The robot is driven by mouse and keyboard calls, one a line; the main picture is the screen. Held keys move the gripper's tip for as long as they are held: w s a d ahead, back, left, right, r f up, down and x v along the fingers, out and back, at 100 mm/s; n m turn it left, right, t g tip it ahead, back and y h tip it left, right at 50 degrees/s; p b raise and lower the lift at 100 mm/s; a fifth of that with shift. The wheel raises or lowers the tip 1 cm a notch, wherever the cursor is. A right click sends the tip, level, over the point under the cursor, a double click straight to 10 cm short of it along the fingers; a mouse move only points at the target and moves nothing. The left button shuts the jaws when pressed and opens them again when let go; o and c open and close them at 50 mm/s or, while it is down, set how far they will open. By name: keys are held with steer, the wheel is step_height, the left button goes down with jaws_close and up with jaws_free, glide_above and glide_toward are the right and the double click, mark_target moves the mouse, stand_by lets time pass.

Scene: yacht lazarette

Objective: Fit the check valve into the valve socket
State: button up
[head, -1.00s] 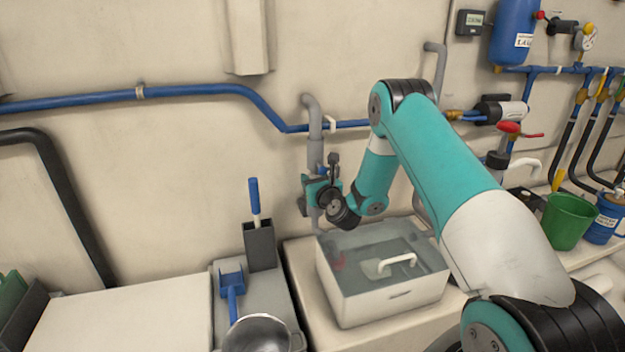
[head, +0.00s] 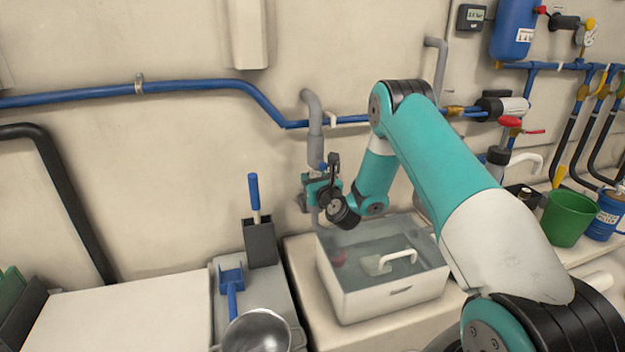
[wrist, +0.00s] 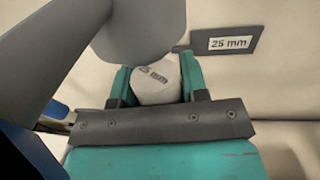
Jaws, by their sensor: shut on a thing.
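My gripper (wrist: 157,88) is shut on a pale grey cylindrical piece marked "25 mm" (wrist: 153,90), which I take to be the check valve. A wide grey pipe end (wrist: 145,35) overlaps its top in the wrist view; I cannot tell whether they touch. In the head view my gripper (head: 320,190) is at the wall, level with the lower end of the grey upright pipe (head: 315,130). The held piece is mostly hidden there behind the gripper and wrist. I cannot make out the valve socket's opening.
A "25 mm" label plate (wrist: 230,42) is on the wall. A blue pipe (head: 200,90) runs along the wall. A dark holder with a blue-handled tool (head: 258,240) stands left.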

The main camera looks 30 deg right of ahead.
steer(key=shift+a+f+b, duration=0.1)
steer(key=shift+f+b, duration=0.5)
steer(key=shift+f, duration=0.3)
steer(key=o, duration=1.2)
steer(key=shift+c, duration=0.2)
steer(key=shift+s+f+b, duration=0.1)
steer(key=shift+f+b, duration=0.05)
steer(key=shift+b, duration=0.25)
steer(key=b, duration=0.1)
steer(key=s+b, duration=0.1)
steer(key=shift+a+f+b, duration=0.2)
steer(key=shift+f+b, duration=0.05)
steer(key=shift+b, duration=0.05)
steer(key=shift+s+b, duration=0.45)
steer(key=shift+b, duration=0.35)
steer(key=s+b, duration=0.4)
steer(key=b, duration=0.1)
steer(key=s+a+b, duration=0.1)
steer(key=s+b, duration=0.4)
steer(key=b, duration=0.1)
steer(key=s+a+b, duration=0.1)
steer(key=s+b, duration=0.3)
steer(key=b, duration=0.1)
steer(key=shift+s+r+b, duration=0.25)
steer(key=shift+r+b, duration=0.05)
steer(key=shift+s+r+b, duration=0.1)
steer(key=shift+s+b, duration=0.55)
steer(key=shift+s, duration=0.15)
